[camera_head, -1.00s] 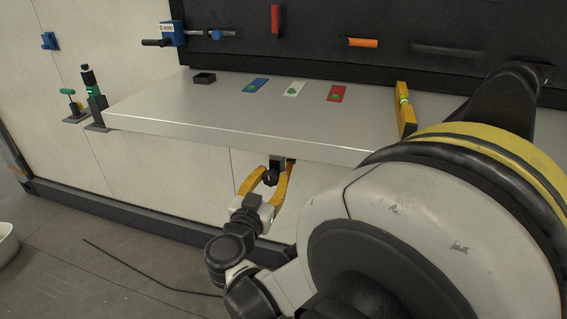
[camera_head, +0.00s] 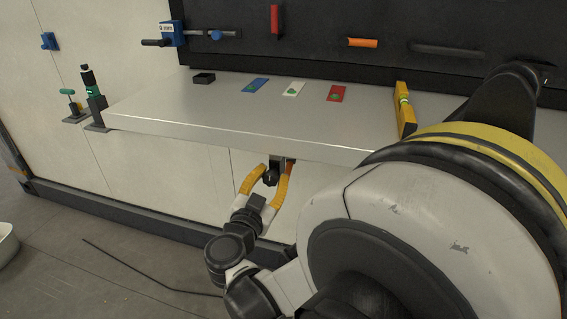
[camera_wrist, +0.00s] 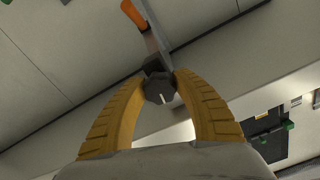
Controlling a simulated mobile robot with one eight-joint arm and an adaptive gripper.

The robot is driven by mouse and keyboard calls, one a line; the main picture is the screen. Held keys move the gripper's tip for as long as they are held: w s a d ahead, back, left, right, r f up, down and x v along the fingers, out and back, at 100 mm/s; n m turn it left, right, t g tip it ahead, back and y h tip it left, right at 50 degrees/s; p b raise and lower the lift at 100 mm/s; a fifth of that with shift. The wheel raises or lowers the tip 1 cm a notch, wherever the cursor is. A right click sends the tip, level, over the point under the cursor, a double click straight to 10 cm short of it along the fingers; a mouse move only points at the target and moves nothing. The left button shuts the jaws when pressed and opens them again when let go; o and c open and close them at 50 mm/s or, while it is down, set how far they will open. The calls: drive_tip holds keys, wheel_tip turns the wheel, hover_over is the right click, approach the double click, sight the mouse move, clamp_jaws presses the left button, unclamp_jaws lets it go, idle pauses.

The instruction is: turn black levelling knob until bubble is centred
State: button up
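The black levelling knob (camera_head: 270,178) sits below the front edge of the grey shelf (camera_head: 225,115). In the wrist view the knob (camera_wrist: 159,90) has a short white mark on its face. My gripper (camera_head: 268,172) has its yellow fingers on both sides of the knob, with the tips appearing to press on it. In the wrist view the two fingers of my gripper (camera_wrist: 160,80) close in around the knob. A yellow spirit level (camera_head: 405,112) with a green vial lies on the shelf at the right. The bubble is too small to make out.
Blue (camera_head: 255,85), white (camera_head: 293,89) and red (camera_head: 337,93) plates with green marks lie on the shelf, beside a small black box (camera_head: 204,78). An orange handle (camera_wrist: 133,13) is near the knob. My arm covers the right side.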

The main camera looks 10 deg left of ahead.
drive_tip(key=o, duration=0.3)
drive_tip(key=shift+o, duration=0.2)
drive_tip(key=s, duration=1.2)
drive_tip(key=shift+a, duration=0.45)
